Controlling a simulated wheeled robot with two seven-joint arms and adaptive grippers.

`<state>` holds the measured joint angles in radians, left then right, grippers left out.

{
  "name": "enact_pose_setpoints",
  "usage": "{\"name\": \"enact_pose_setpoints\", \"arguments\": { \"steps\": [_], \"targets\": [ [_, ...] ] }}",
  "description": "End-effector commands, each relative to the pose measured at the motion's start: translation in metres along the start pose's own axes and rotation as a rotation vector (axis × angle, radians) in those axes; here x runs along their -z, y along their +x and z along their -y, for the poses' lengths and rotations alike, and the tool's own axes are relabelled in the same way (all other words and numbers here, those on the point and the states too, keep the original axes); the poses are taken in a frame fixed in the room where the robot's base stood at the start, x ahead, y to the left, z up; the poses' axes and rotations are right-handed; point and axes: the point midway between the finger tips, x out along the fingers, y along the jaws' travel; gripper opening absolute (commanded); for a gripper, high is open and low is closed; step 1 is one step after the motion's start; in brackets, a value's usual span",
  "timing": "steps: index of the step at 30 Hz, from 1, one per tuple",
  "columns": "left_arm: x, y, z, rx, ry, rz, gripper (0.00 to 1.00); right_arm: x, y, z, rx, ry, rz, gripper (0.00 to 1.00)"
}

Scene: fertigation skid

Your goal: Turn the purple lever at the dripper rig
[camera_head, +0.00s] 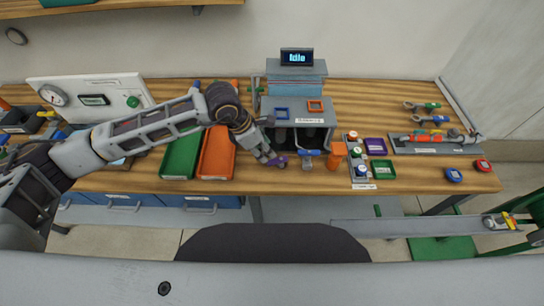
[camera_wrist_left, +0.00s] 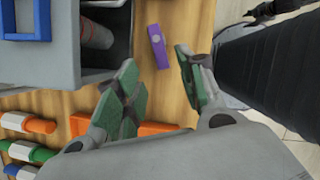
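The dripper rig (camera_head: 297,105) is a grey housing at the back middle of the bench, with a small "Idle" display (camera_head: 297,57) above it. The purple lever (camera_head: 280,160) shows low at its front left, partly covered by my left gripper (camera_head: 270,158). In the left wrist view the purple lever (camera_wrist_left: 157,48) is a short bar just beyond the fingertips, lined up with the gap. My left gripper (camera_wrist_left: 160,72) is open with nothing between its green-padded fingers. Contact with the lever is not visible. My right gripper is not in view.
A blue lever (camera_head: 309,152) and an orange part (camera_head: 337,152) stand right of the purple lever. Green (camera_head: 181,155) and orange (camera_head: 216,155) trays lie under my left forearm. A panel of round buttons (camera_head: 360,160) is further right.

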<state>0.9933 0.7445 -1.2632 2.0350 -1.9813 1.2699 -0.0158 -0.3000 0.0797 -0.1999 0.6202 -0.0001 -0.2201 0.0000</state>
Motion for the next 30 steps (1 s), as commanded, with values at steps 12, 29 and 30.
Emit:
{"name": "enact_pose_setpoints", "arguments": {
  "steps": [12, 29, 30],
  "targets": [
    [-0.001, 0.054, 0.001, 0.002, 0.001, 0.0, 0.39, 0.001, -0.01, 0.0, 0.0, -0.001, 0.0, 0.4],
    [0.0, 0.075, 0.0, 0.0, 0.001, 0.0, 0.39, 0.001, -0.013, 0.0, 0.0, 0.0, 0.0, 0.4],
    [0.0, 0.074, 0.0, 0.0, 0.001, 0.0, 0.39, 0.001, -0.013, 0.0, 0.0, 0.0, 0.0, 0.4]
  ]
}}
